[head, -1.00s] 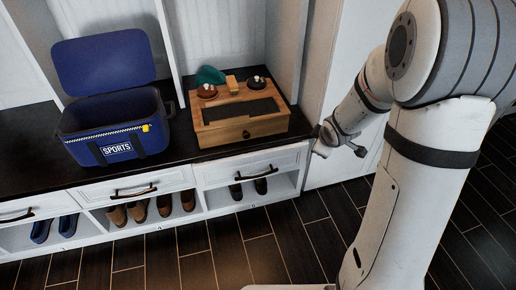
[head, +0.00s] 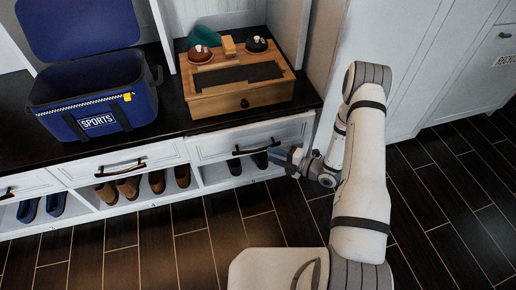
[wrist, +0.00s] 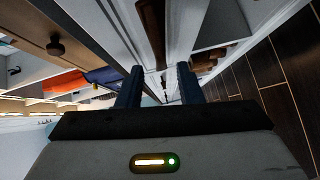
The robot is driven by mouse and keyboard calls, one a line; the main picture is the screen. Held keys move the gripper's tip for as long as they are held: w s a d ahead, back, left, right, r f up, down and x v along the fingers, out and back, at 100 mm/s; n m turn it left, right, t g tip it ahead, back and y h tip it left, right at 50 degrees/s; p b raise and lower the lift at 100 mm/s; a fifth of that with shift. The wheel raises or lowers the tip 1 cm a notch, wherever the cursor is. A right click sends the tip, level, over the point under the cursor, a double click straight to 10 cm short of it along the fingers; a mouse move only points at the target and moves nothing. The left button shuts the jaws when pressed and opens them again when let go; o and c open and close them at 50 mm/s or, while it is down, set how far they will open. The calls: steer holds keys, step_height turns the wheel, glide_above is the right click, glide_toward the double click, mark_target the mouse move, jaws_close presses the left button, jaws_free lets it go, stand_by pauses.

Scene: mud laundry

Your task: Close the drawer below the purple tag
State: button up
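Three white drawers with dark handles line the bench front in the head view: a left drawer (head: 28,184), a middle drawer (head: 100,167) and a right drawer (head: 225,146). The right drawer's front looks slightly proud of the bench, but I cannot tell how far. I cannot make out a purple tag in any view. My gripper (head: 284,158) is beside the right drawer's lower right corner; contact cannot be told. In the wrist view my gripper (wrist: 159,86) has its two dark fingers apart, with nothing between them. A brown handle (wrist: 152,32) lies beyond the fingers.
On the dark bench top stand an open blue sports cooler (head: 95,105) and a wooden box (head: 225,103) with a small knobbed drawer. Shoes (head: 128,186) sit in cubbies below the drawers. A white cabinet (head: 400,70) is at right. Dark floor (head: 455,190) is clear in front.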

mark_target(257, 149)
steer(key=b+x, duration=0.1)
steer(key=x, duration=0.6)
steer(key=shift+w+a+b, duration=0.15)
steer(key=shift+a+b, duration=0.1)
steer(key=shift+b, duration=0.1)
steer(key=shift+c, duration=0.5)
jaws_close()
